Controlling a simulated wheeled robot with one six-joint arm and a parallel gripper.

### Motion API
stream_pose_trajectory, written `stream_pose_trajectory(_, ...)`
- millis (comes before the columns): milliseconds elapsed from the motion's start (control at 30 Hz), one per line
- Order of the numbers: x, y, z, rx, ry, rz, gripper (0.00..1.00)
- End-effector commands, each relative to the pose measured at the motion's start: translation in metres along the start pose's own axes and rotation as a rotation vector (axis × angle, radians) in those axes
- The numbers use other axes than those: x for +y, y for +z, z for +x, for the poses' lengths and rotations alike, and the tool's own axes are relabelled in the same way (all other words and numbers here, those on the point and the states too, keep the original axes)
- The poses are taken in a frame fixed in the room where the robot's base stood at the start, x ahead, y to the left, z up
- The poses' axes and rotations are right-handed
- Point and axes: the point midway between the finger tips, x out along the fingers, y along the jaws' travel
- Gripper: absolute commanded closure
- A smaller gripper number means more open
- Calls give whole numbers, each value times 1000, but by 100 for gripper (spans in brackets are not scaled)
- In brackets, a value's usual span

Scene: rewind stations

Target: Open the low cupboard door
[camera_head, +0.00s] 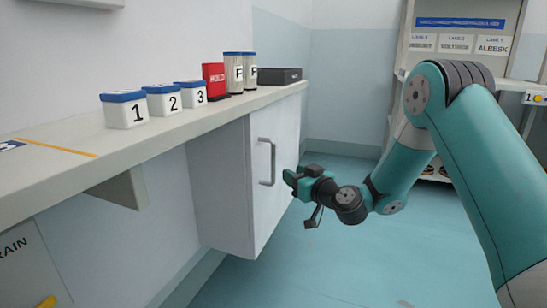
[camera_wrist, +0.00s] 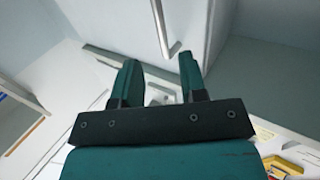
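The low cupboard door (camera_head: 275,175) is the white front of a cabinet under the counter, and it looks shut. Its grey vertical bar handle (camera_head: 270,162) stands out from the door. My gripper (camera_head: 290,178) is just to the right of the handle in the head view, at about the height of its lower end. In the wrist view my gripper (camera_wrist: 160,80) has its two teal fingers spread apart. The handle (camera_wrist: 164,25) comes down from the top edge there and ends near the gap between the fingertips. The fingers do not appear closed on it.
The counter (camera_head: 170,132) above holds numbered boxes (camera_head: 124,109), a red box (camera_head: 214,81), two canisters (camera_head: 240,72) and a dark tray (camera_head: 279,76). A shelf rack (camera_head: 455,45) stands at the back right. The teal floor (camera_head: 330,265) before the door looks clear.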

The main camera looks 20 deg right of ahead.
Motion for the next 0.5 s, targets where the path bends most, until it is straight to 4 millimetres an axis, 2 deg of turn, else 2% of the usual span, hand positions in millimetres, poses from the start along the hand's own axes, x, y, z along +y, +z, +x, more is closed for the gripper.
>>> stream_pose_trajectory(100,-2,-3,28,2,-4,-3,61)
stream_pose_trajectory(300,-2,0,70,2,-4,-2,61)
stream_pose_trajectory(500,-1,2,96,0,-3,0,61)
